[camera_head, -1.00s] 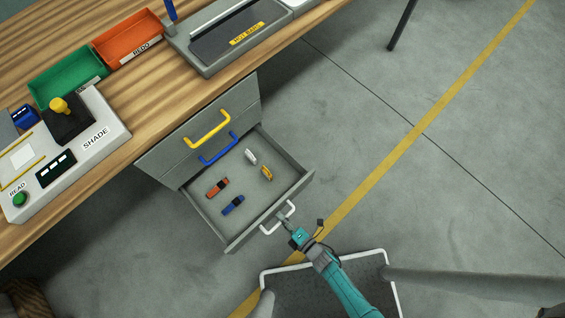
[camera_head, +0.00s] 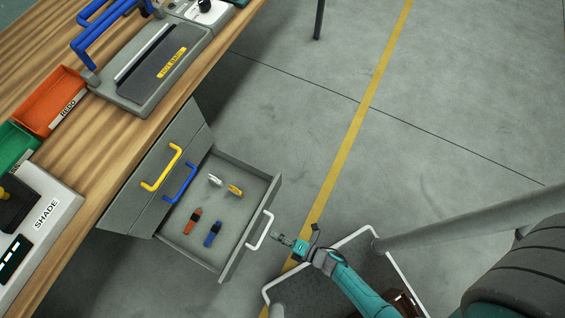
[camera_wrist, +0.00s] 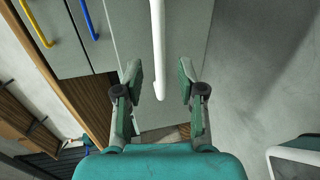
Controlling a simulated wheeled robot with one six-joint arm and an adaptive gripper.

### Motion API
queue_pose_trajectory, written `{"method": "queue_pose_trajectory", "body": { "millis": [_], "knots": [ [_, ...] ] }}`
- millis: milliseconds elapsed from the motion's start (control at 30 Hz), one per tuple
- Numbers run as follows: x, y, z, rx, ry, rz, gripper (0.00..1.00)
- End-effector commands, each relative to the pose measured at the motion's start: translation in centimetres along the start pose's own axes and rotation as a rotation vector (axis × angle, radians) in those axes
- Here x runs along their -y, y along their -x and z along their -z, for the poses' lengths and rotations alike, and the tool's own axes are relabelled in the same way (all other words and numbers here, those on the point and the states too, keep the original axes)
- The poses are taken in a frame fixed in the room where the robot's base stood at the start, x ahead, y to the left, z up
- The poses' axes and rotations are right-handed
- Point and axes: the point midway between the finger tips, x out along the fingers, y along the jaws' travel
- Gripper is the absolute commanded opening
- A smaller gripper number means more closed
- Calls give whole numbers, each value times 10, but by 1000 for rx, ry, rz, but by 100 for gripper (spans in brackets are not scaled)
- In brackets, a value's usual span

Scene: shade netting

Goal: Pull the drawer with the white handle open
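The drawer (camera_head: 240,212) with the white handle (camera_head: 260,230) is the lowest in the grey cabinet and stands pulled well out, its inside showing. In the wrist view the white handle (camera_wrist: 158,40) runs down the middle, its lower end between my finger pads. My gripper (camera_head: 276,236) is just outside the drawer front, with a small gap to the handle in the head view. In the wrist view my gripper (camera_wrist: 160,82) is open, with space on both sides of the handle. Several small white, yellow, orange and blue items lie inside the drawer.
Above it, drawers with a yellow handle (camera_head: 162,168) and a blue handle (camera_head: 180,184) are shut. The wooden workbench (camera_head: 95,150) carries bins and devices.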

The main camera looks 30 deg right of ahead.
Motion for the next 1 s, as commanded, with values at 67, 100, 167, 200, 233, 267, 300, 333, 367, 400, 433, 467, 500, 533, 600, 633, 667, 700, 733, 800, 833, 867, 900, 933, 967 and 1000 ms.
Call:
{"method": "queue_pose_trajectory", "body": {
  "millis": [67, 100, 167, 200, 233, 267, 300, 333, 367, 400, 433, 467, 500, 533, 600, 633, 667, 700, 733, 800, 833, 867, 900, 933, 967, 1000],
  "knots": [
    [-1, 3, -2, 6, 2, -3, 39],
    [-1, 5, -3, 6, 2, -4, 39],
    [-1, 7, -3, 7, 3, -4, 39],
    [-1, 9, -3, 7, 4, -4, 39],
    [-1, 10, -3, 7, 3, -5, 39],
    [-1, 11, -3, 7, 3, -4, 39],
    [-1, 13, -3, 7, 2, -3, 39],
    [0, 14, -2, 6, 3, -3, 39],
    [-1, 15, -2, 6, 3, -3, 39],
    [0, 16, -2, 5, 2, -3, 39],
    [0, 17, -2, 5, 1, -2, 39],
    [0, 18, -2, 5, 1, -1, 39],
    [0, 19, -1, 3, 2, -1, 39],
    [0, 19, -1, 3, 1, -1, 39],
    [0, 20, 0, 1, 1, 0, 39],
    [0, 20, 0, 0, 1, 0, 39],
    [0, 21, 0, 0, 1, 1, 39],
    [0, 21, 0, 0, 0, 1, 39],
    [0, 21, 0, 0, 0, 1, 39],
    [0, 21, 0, 0, -1, 1, 39],
    [0, 21, 0, 0, -1, 1, 39],
    [0, 21, 0, 0, -1, 1, 39],
    [0, 21, 0, -1, -1, 1, 39],
    [0, 21, 0, -1, -1, 1, 39],
    [0, 21, 0, -1, -1, 1, 39],
    [0, 21, 0, -1, -1, 1, 39]
  ]
}}
